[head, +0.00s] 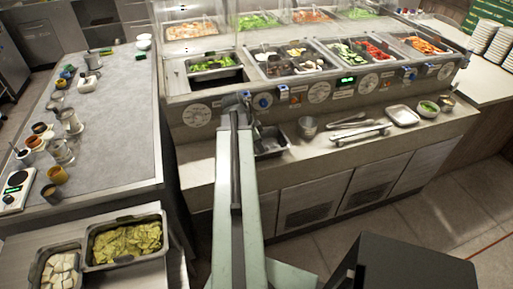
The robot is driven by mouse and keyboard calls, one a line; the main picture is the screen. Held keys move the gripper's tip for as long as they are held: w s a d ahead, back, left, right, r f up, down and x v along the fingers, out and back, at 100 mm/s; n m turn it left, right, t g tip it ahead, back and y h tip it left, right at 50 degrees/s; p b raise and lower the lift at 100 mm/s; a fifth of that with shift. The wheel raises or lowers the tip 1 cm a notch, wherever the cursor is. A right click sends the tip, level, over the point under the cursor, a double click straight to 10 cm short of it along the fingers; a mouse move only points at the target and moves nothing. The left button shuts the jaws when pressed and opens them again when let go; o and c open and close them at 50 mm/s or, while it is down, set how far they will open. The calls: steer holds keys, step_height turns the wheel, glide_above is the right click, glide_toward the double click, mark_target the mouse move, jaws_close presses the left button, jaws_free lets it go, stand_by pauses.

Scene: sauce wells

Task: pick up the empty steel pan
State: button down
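A small, empty-looking steel pan (271,143) sits on the counter ledge below the sauce-well front, just right of my arm. My arm covers its left side. My gripper (248,103) is at the far end of the arm, above and slightly left of the pan, close to the panel with dials. The gripper is small and dark here, and its fingers are not clear. I cannot tell whether it is open or whether it touches the pan.
Right along the ledge are a steel cup (307,127), tongs (347,121), a shallow tray (403,116) and a bowl of greens (428,108). The left table (115,115) holds bottles and cups. Food pans (124,240) stand at lower left. Floor shows at lower right.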

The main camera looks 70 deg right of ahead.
steer(key=shift+r, duration=0.1)
step_height(320, 180, up, 10)
steer(key=p, duration=1)
